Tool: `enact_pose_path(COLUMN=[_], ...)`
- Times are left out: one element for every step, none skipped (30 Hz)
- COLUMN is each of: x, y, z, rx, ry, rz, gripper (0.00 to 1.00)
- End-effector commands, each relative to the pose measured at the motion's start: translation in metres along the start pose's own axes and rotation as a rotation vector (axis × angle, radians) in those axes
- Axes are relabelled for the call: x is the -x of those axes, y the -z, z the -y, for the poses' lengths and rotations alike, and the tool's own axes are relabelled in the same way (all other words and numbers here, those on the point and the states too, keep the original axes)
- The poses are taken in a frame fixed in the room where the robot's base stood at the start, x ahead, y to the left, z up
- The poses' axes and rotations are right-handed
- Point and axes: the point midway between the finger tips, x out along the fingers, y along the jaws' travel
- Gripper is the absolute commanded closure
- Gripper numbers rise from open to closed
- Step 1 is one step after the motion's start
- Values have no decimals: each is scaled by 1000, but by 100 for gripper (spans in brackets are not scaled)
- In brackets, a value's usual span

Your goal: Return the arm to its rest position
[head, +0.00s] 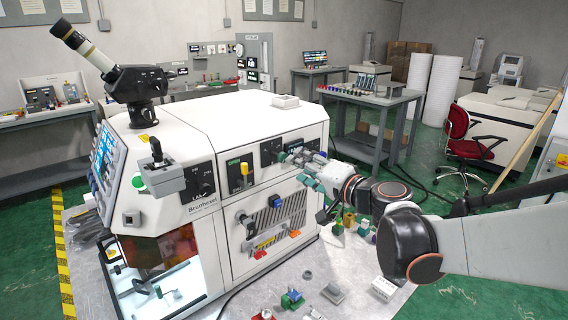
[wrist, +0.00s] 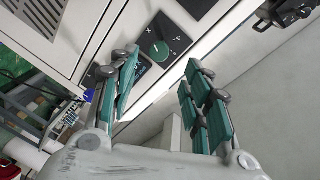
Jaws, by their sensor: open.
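My arm reaches in from the right in the head view, bent at its dark joints. My gripper (head: 298,166) is in front of the white machine (head: 225,205), near the upper right of its front panel. In the wrist view my gripper (wrist: 160,66) has its two green-padded fingers spread apart, with nothing held between them. A green knob (wrist: 160,50) on a dark panel shows beyond the fingertips. A gap shows between the fingers and the panel in the wrist view, but I cannot tell how wide it is.
A microscope-like eyepiece (head: 92,52) stands on the machine. Small loose parts, including a green-and-blue one (head: 291,299), lie on the grey floor plate below. A grey table (head: 372,92), a red chair (head: 462,135) and white rolls (head: 441,90) stand behind. Green floor lies open between them.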

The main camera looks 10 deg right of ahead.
Motion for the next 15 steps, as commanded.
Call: enact_pose_path(x=[8, 4, 9, 15, 21, 30, 37, 45, 56, 64, 74, 87, 97, 108, 122], y=[-19, -24, -32, -41, -50, -60, -68, -76, -88, -95, -103, -112, -119, -125, -132], z=[19, 27, 28, 26, 25, 23, 22, 18, 13, 9, 4, -3, -9, -15, -23], rx=[64, 114, 162, 189, 217, 258, 286, 313, 347, 374, 400, 437, 464, 492, 528], ry=[-22, -39, -66, -86, -106, -134, -157, -180, -213, -239, -267, -305, -336, -368, -411], rz=[24, 34, 55, 79, 103, 134, 159, 184, 219, 243, 269, 301, 325, 348, 377], gripper=[56, 56, 56, 56, 56, 56, 56, 56, 56, 56, 56, 56, 56, 56, 56])
